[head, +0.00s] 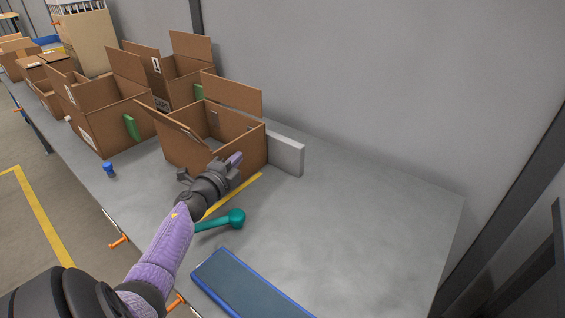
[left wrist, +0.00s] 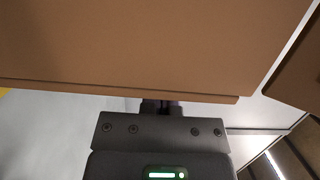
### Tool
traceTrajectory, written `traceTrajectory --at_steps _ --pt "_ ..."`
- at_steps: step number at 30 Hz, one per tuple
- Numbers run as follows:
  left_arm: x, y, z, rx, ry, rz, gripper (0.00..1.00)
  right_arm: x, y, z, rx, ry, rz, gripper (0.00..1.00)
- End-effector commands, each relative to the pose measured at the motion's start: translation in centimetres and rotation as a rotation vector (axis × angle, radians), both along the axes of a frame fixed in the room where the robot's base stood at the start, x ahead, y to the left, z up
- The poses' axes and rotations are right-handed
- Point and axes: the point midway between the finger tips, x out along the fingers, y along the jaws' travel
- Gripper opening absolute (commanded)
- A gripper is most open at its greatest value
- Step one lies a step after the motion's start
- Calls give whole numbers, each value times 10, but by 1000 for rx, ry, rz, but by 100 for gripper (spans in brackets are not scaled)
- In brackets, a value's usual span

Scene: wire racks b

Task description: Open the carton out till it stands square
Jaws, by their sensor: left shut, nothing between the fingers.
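The carton (head: 190,145) is a brown box on the grey table, standing open at the top with flaps spread outward. Its walls stand upright and look roughly square; its near corner is partly hidden by my left gripper. My left gripper (head: 232,163) is shut and empty at the carton's near right side. In the left wrist view, a brown cardboard panel (left wrist: 150,45) fills the upper part, right in front of the gripper (left wrist: 160,104). I cannot tell whether the fingers touch it. My right gripper is not in view.
A grey block (head: 287,155) stands against the carton's right side. Other open cartons (head: 105,115) stand to the left. A teal tool (head: 232,219), a blue-edged mat (head: 245,285) and a small blue item (head: 109,168) lie nearby. The table's right part is clear.

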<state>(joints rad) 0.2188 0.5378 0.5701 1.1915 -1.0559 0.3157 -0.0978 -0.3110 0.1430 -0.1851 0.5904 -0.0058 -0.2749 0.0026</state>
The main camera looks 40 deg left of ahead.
Motion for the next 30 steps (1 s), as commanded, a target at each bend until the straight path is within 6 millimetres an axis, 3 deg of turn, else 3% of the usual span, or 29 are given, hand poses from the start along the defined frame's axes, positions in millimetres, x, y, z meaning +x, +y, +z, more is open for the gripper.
traceTrajectory --at_steps 10,21,30 --pt "-6 -3 1 -3 -1 0 0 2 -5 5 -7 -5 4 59" --pt "-78 -29 3 -2 -1 2 0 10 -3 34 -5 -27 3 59" --pt "-94 -35 0 0 0 1 0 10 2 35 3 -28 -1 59"
